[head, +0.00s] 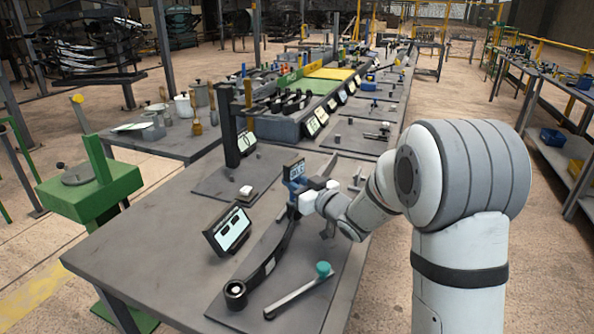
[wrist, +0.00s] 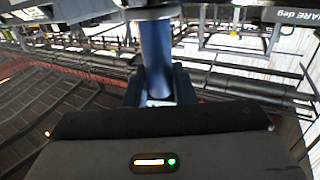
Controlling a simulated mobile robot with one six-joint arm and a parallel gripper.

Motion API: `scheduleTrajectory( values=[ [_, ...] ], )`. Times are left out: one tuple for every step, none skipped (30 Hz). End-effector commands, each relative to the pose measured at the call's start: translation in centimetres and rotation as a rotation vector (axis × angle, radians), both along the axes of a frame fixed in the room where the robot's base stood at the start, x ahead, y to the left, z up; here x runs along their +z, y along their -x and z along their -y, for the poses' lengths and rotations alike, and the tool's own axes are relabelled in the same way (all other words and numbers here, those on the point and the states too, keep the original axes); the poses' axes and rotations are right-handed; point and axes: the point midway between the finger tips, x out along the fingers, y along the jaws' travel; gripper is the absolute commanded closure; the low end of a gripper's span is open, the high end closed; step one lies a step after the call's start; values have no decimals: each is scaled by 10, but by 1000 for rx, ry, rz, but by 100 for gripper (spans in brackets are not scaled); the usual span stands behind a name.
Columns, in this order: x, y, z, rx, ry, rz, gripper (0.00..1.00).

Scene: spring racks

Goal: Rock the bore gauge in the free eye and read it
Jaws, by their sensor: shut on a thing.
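The bore gauge (head: 295,176) is blue with a small lit display on top; its reading is too small to make out. My gripper (head: 301,195) is shut on it above the far end of a dark curved leaf spring (head: 265,262). In the wrist view, the gauge's blue handle (wrist: 155,60) stands between the fingers of my gripper (wrist: 160,88). The spring's near eye (head: 235,289) is a dark ring with a pale rim and holds no gauge. The far end is partly hidden by the gauge and gripper, so I cannot tell whether the gauge tip is inside an eye.
A tilted screen (head: 228,230) stands left of the spring. A bar with a teal knob (head: 322,269) lies to the right. A small white-topped block (head: 246,192) and a post with a display (head: 246,142) stand behind. The left front of the table (head: 140,260) is clear.

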Motion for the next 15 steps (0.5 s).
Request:
scheduleTrajectory(
  values=[
    [0,0,0,0,-1,1,95],
    [-1,0,0,0,0,1,95],
    [-1,0,0,0,0,1,95],
    [-1,0,0,0,0,1,95],
    [-1,0,0,0,0,1,95],
    [-2,0,0,0,0,1,95],
    [-2,0,0,0,0,1,95],
    [-2,0,0,0,0,1,95],
    [-3,0,0,0,-1,1,95],
    [-2,0,0,0,-1,1,76],
    [-2,0,0,0,-1,1,73],
    [-2,0,0,0,-1,1,70],
    [-2,0,0,0,-1,1,67],
    [-3,0,0,0,-1,1,65],
    [-3,0,0,0,0,0,62]
  ],
)
